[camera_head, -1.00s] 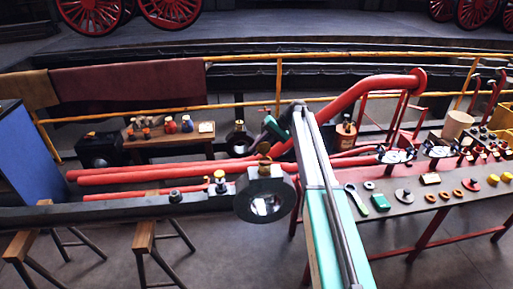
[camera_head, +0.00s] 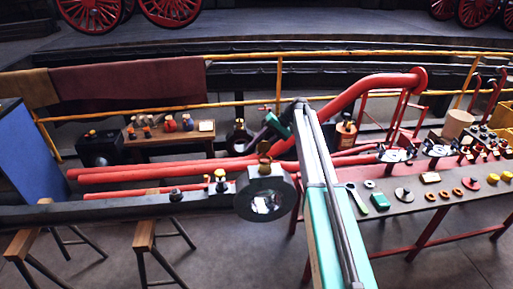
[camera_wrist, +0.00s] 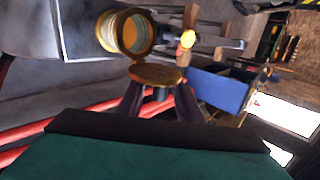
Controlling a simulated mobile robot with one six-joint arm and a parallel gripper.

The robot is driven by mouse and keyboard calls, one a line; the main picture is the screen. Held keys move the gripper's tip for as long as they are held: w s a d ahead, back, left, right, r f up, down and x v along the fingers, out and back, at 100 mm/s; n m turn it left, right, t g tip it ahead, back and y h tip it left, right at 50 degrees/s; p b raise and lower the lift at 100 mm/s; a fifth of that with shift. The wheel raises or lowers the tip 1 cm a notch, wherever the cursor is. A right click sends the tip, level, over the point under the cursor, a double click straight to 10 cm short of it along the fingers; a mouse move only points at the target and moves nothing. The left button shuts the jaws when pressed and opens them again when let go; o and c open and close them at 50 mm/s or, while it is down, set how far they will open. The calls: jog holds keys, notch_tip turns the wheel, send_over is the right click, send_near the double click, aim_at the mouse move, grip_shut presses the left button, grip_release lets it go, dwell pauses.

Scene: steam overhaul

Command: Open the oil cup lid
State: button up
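The oil cup (camera_head: 264,168) is a small brass cup on top of the dark rod end with a round eye, in the middle of the head view. Its round brass lid (camera_head: 264,147) stands raised above it. In the wrist view the cup (camera_wrist: 122,33) shows its open mouth, and the lid (camera_wrist: 156,74) is swung away beside the rim, still close to it. My gripper (camera_head: 268,132) is just above and behind the lid. In the wrist view its two dark fingers (camera_wrist: 159,98) are apart, just below the lid's edge. Whether they touch it is unclear.
A brass fitting (camera_head: 220,182) stands on the rod (camera_head: 100,212) left of the cup. Red pipes (camera_head: 160,170) run behind. A bench (camera_head: 420,203) with tools and small parts is at right. Free air lies above the rod.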

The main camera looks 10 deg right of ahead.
jog(key=p+v, duration=0.2)
jog(key=v, duration=0.4)
jog(key=shift+d+r+p, duration=0.25)
jog(key=shift+d+p, duration=0.05)
jog(key=shift+p, duration=0.1)
jog(key=shift+f, duration=0.1)
